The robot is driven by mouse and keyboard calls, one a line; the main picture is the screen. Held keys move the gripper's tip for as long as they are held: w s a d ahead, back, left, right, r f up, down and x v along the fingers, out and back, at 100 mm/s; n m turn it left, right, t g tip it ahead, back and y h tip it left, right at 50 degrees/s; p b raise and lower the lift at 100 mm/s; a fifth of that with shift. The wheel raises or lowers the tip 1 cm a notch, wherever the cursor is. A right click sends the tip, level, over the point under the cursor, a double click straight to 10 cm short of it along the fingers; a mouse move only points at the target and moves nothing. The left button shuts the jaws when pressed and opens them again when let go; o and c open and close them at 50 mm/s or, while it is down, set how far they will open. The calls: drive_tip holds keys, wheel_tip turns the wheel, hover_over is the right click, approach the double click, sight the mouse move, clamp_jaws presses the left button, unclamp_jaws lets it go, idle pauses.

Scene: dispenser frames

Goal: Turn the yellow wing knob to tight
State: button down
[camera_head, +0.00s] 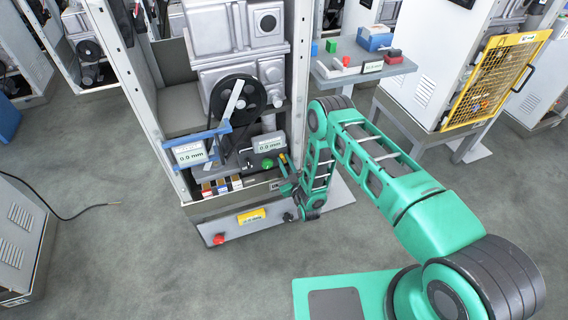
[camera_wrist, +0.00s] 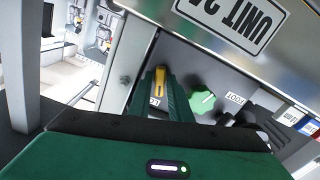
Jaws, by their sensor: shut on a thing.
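The yellow wing knob (camera_wrist: 155,78) shows in the wrist view as a narrow yellow bar on the grey panel. The green fingers of my gripper (camera_wrist: 160,88) stand on either side of it and are shut on it. They hide part of the knob, and I cannot tell its exact angle against the small labels. In the head view, my gripper (camera_head: 287,176) is at the lower right front of the machine, and a small bit of yellow (camera_head: 283,158) shows beside it.
A green lobed knob (camera_wrist: 203,98) sits just right of my fingers, with dark rounded parts beyond it. A metal plate with a unit label (camera_wrist: 232,18) overhangs the panel. In the head view, a shelf (camera_head: 245,227) with a red button juts out below; open floor lies in front.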

drive_tip(key=shift+s+f+m, duration=0.1)
drive_tip(key=shift+f+m, duration=0.05)
drive_tip(key=shift+m, duration=0.6)
drive_tip(key=shift+s+f+m, duration=0.1)
drive_tip(key=shift+m, duration=0.95)
idle(0.9)
drive_tip(key=c, duration=1.8)
unclamp_jaws()
drive_tip(key=shift+w+r, duration=0.1)
drive_tip(key=v, duration=1)
drive_tip(key=shift+s, duration=0.4)
drive_tip(key=shift+d, duration=0.1)
